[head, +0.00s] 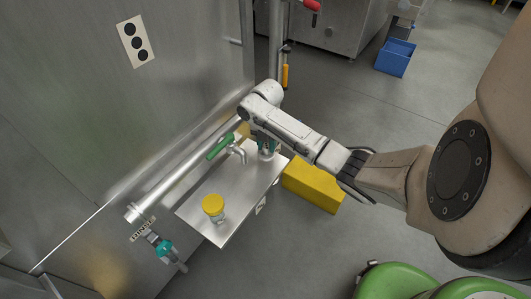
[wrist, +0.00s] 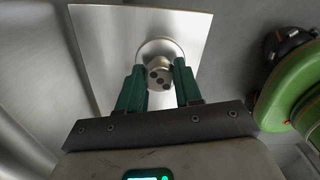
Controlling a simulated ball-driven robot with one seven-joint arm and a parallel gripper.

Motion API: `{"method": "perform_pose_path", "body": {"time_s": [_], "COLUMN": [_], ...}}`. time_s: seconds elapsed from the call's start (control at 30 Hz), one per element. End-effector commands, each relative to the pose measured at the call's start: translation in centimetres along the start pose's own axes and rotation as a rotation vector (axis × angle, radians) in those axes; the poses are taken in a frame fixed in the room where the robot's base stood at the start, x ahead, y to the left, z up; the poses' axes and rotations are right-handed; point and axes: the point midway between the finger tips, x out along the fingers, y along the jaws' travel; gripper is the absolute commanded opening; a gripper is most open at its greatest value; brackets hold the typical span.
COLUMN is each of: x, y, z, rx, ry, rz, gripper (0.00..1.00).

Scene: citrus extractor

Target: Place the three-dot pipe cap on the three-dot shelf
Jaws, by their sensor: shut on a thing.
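My gripper (head: 265,146) is shut on the pipe cap (wrist: 158,75), a pale metal piece with dark dots on its face. In the wrist view the cap sits between the green fingers (wrist: 160,80), with a pale round rim behind it. In the head view the cap (head: 267,154) is mostly hidden by the fingers, over the back right part of a flat metal shelf (head: 238,192). I cannot tell whether it touches the shelf. The shelf also shows in the wrist view (wrist: 100,35). A plate with three black dots (head: 135,41) is on the steel wall.
A white jar with a yellow lid (head: 213,206) stands on the shelf's front left. A yellow block (head: 312,184) is right of the shelf; a blue bin (head: 395,57) stands farther back.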

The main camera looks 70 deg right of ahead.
Motion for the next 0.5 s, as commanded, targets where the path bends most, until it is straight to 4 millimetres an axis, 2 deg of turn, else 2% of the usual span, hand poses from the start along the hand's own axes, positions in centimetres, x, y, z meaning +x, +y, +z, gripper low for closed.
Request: {"method": "perform_pose_path", "body": {"time_s": [0.1, 0.3, 0.5], "x": [0.9, 3.5, 3.5], "y": [0.6, 0.4, 0.5], "z": [0.2, 0.1, 0.1], "rx": [0.000, 0.002, 0.001], "ry": [-0.003, -0.001, -0.002], "rz": [-0.001, -0.002, 0.000], "gripper": [0.01, 0.01, 0.01]}}
